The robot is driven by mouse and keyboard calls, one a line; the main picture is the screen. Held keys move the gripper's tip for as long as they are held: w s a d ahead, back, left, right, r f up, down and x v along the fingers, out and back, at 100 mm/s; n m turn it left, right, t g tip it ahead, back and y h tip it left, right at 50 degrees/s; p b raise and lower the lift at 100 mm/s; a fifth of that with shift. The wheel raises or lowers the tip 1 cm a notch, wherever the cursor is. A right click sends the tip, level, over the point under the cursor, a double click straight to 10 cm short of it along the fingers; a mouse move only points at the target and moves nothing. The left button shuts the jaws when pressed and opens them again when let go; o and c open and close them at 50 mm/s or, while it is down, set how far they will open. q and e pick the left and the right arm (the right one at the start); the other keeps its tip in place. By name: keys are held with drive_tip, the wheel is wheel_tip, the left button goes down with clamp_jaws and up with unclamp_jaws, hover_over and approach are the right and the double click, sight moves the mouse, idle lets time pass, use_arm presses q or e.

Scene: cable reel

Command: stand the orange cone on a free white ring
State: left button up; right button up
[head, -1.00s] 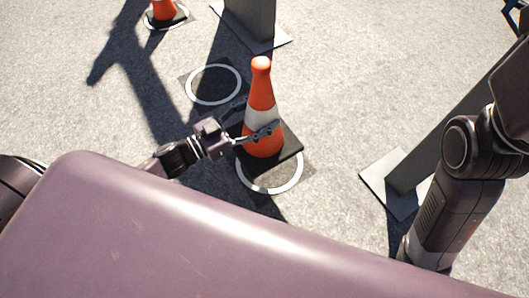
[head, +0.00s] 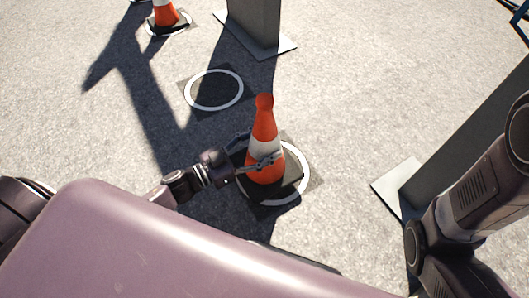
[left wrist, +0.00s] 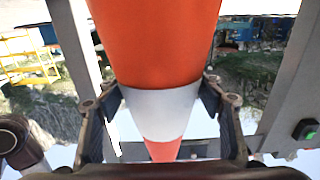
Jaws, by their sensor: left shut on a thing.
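The orange cone (head: 265,122) with a white band stands upright over the near white ring (head: 307,178). Its dark square base lies within the ring's outline; I cannot tell whether it touches the ground. My left gripper (head: 264,145) is shut on the cone, one finger on each side at its white band. In the left wrist view the cone (left wrist: 155,40) appears upside down between the fingers of my left gripper (left wrist: 160,98). A second white ring (head: 241,90), farther off, is empty. My right gripper is out of view.
Another orange cone (head: 165,14) stands on a ring at the far left. A grey post (head: 254,22) on a flat plate stands beyond the empty ring. Another grey post (head: 450,130) with a base plate (head: 390,185) stands at the right. The pavement between is clear.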

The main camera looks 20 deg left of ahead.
sight(263, 151)
use_arm(q)
wheel_tip(263, 151, down, 4)
drive_tip(key=b, duration=0.2)
drive_tip(key=shift+b, duration=0.4)
drive_tip(key=shift+r, duration=0.15)
drive_tip(key=o, duration=2.1)
drive_tip(key=shift+f, duration=0.2)
drive_tip(key=shift+r, duration=0.1)
drive_tip(key=shift+s+a+r+p, duration=0.1)
drive_tip(key=shift+s+a+p, duration=0.1)
drive_tip(key=shift+p, duration=0.15)
drive_tip(key=p+v, duration=0.6)
drive_tip(key=v, duration=0.5)
drive_tip(key=shift+s+a, duration=0.2)
